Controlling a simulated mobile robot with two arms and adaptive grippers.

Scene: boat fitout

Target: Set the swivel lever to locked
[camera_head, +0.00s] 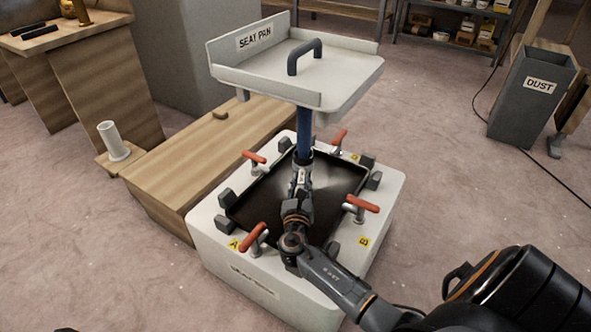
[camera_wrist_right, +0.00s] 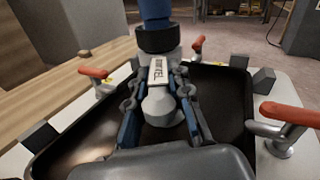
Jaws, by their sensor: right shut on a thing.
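The swivel lever (camera_wrist_right: 160,107) is a grey lever with a pale round knob and a partly readable white label. It juts from a dark collar (camera_wrist_right: 163,38) on the blue post (camera_head: 304,130) under the white seat pan (camera_head: 345,75). My right gripper (camera_head: 300,182) reaches over the seat base to the lever. In the right wrist view, its fingers (camera_wrist_right: 161,88) are on both sides of the lever, shut on it, with the knob between them. The lever's lock markings cannot be read. My left gripper is not in view.
The white seat base (camera_head: 215,240) carries a dark tray (camera_head: 340,185) and several red-handled clamps, one at the right (camera_head: 362,203) and one at front left (camera_head: 253,238). A wooden bench (camera_head: 190,165) adjoins it on the left. A DUST bin (camera_head: 530,95) stands at the right, with open floor between.

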